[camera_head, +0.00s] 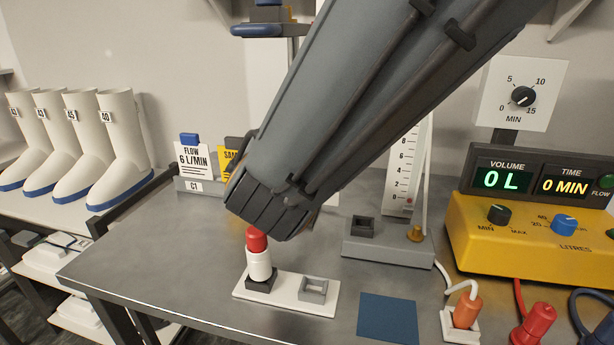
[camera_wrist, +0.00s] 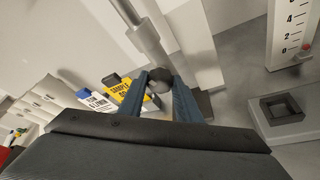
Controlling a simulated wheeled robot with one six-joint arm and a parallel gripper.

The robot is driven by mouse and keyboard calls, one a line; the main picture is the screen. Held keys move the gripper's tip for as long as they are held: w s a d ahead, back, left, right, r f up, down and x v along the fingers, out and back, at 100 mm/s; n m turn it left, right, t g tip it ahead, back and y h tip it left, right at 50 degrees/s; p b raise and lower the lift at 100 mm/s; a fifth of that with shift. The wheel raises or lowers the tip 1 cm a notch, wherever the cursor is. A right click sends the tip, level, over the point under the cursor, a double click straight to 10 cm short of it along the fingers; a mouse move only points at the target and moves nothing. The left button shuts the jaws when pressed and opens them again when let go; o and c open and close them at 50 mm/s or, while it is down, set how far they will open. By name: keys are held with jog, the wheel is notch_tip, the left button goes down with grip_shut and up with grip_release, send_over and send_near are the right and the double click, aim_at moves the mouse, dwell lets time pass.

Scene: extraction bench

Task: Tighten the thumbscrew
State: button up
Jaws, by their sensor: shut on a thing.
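My gripper (camera_wrist: 160,88) shows in the wrist view as two blue fingers pointing away from the camera. They are closed on a dark round knob (camera_wrist: 159,81), which looks like the thumbscrew. The knob sits beside a pale upright post (camera_wrist: 193,45), with a grey rod (camera_wrist: 143,28) running up and left from near it. How far the knob is turned cannot be told. In the head view my large grey arm link hides the fingers and the knob. The upper part of a post with a blue piece (camera_head: 264,31) shows behind the arm.
A red-capped white bottle (camera_head: 259,262) stands in a white holder under my arm. A scale column base (camera_head: 388,252) with a square socket and a yellow meter (camera_head: 530,235) stand to the right. Cards (camera_head: 194,160) stand behind at left. The bench's front left is clear.

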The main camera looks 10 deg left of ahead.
jog(key=shift+d+f+m+t+y+b, duration=0.2)
jog(key=shift+m+b, duration=0.3)
jog(key=shift+b, duration=1.4)
jog(key=shift+a+f+m+t+y+b, duration=0.1)
jog(key=shift+m+y+b, duration=0.3)
jog(key=shift+b, duration=1.9)
jog(key=shift+r+m+b, duration=0.2)
jog(key=shift+m+b, duration=0.4)
jog(key=shift+b, duration=0.5)
jog(key=o, duration=1.1)
jog(key=shift+c, duration=0.2)
jog(key=shift+s, duration=0.15)
